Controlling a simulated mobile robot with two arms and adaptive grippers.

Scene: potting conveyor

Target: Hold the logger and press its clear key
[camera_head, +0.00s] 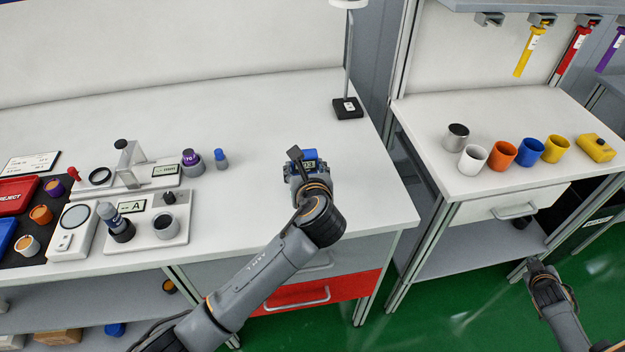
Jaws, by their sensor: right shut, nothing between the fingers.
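I cannot make out the clear key. My right gripper (541,268) is shut and empty, low at the right over the green floor, well away from the logger.
Panels with displays (136,207), a purple-topped knob (190,158) and a red reject tray (15,195) occupy the bench's left. A lamp stand (347,108) stands at the back right. Colored cups (502,154) stand on the right bench (430,145). The bench behind the logger is clear.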

